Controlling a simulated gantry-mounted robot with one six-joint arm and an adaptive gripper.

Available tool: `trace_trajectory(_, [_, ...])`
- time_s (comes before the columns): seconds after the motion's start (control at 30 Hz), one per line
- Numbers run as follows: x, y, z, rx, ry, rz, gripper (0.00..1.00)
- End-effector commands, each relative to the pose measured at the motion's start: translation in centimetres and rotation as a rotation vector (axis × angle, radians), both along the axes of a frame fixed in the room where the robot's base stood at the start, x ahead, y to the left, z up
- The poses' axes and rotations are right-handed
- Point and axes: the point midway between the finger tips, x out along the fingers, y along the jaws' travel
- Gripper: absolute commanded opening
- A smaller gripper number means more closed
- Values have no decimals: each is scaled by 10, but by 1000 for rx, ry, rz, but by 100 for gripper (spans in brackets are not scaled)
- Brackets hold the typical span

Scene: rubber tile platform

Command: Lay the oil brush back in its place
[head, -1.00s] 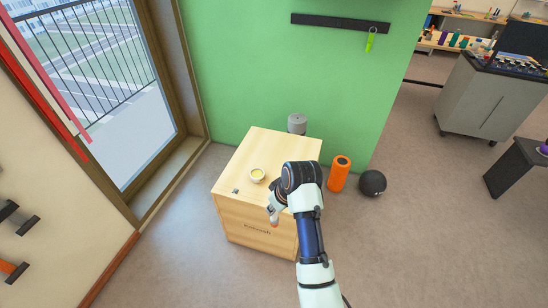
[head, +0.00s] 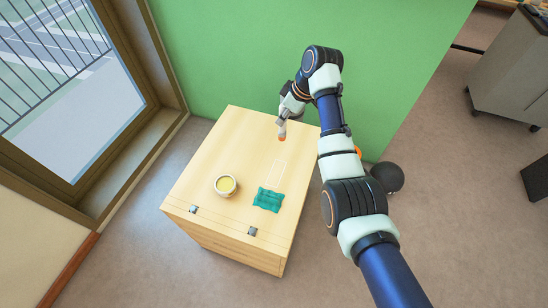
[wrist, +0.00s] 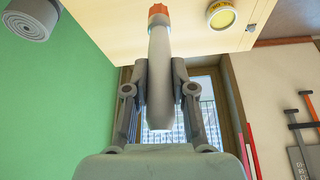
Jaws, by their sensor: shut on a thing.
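The oil brush (head: 282,131) has a pale grey body and an orange-red end, and also shows in the wrist view (wrist: 160,70). My gripper (head: 287,112) is shut on it; in the wrist view (wrist: 159,82) one finger lies on each side. The brush hangs above the back right part of the light wooden box (head: 215,155), its orange end lowest; I cannot tell the gap exactly. A pale outlined rectangle (head: 276,174) marks the box top, in front of the brush and empty.
A crumpled teal cloth (head: 268,200) lies just in front of the outline. Metal latches (head: 252,231) sit on the front edge. A grey roll (wrist: 38,18) shows in the wrist view.

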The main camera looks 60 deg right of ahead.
Motion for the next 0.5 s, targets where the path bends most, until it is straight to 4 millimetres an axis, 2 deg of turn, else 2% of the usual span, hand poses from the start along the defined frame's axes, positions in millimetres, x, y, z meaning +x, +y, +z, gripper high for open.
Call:
trace_trajectory(0.17, [-2,-2,-3,1,0,0,0])
trace_trajectory(0.23, [-2,-2,-12,2,1,0,0])
trace_trajectory(0.5, [-2,-2,-98,3,2,-1,0])
